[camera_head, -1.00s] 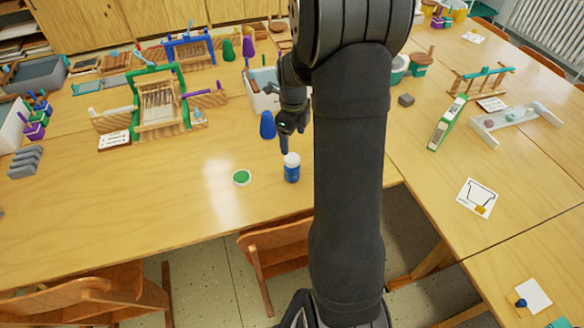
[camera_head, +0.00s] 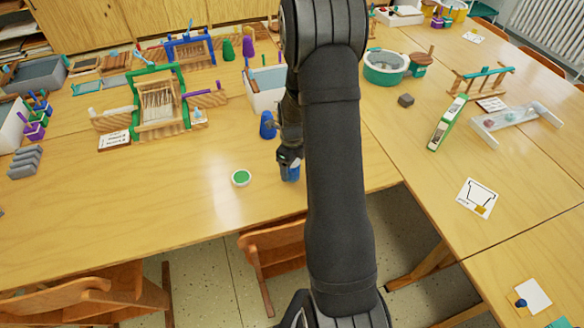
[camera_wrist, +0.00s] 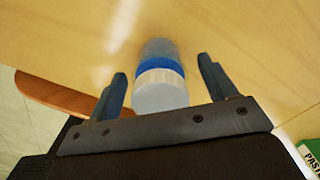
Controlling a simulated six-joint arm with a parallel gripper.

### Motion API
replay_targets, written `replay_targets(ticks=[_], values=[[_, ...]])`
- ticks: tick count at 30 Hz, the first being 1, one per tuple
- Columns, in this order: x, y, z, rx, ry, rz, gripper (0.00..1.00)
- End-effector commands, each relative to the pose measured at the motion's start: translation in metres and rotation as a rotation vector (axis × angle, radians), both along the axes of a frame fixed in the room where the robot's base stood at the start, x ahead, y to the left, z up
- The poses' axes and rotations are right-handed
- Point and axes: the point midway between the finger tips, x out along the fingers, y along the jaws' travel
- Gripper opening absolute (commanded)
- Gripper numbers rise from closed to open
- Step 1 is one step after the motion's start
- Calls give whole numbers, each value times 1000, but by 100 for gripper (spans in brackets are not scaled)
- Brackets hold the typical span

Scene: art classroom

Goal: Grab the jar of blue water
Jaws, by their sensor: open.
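The jar of blue water (camera_head: 291,172) stands on the wooden table near its front edge. In the head view my gripper (camera_head: 289,160) is over it and hides its white lid. In the wrist view the jar (camera_wrist: 158,72) lies between the two fingers, with its pale lid toward me and a blue band below. My gripper (camera_wrist: 162,88) is open, with one finger on each side of the jar. A gap shows on both sides, so the fingers appear not to touch it.
A green-topped round jar (camera_head: 241,177) stands to the left on the table. A white bin (camera_head: 266,88) and wooden looms (camera_head: 158,105) are farther back. A chair (camera_head: 277,250) is at the front edge.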

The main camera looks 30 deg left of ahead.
Motion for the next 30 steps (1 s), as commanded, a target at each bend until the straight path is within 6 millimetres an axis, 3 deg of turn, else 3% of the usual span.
replay_targets(ticks=[6, 15, 24, 30], values=[[0, 0, 0, 0, 0, 0, 77], [0, 0, 0, 0, 0, 0, 20], [0, 0, 2, 1, -1, 0, 20], [1, 0, 18, 2, -3, 0, 20]])
